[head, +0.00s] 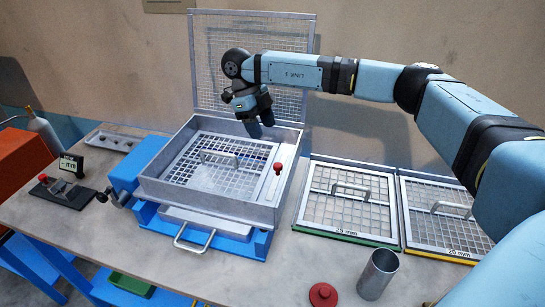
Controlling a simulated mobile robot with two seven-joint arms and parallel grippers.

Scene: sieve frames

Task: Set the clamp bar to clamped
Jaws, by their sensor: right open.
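The clamp bar (266,185) is a light metal strip along the right inner side of the grey sieve box (222,211). A red knob (277,168) stands up at the bar. I cannot tell from this view whether the bar is clamped. A mesh sieve frame (203,174) with a handle lies in the box, left of the bar. My right gripper (261,123) is open and empty, pointing down over the back part of the box, behind and a little left of the red knob and apart from it. My left gripper is not in view.
The mesh lid (254,60) stands open at the back. Sieve frames marked 25 mm (346,206) and 20 mm (448,222) lie to the right. A metal cup (377,275) and red disc (323,294) stand in front. A gauge (70,165) sits at the left.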

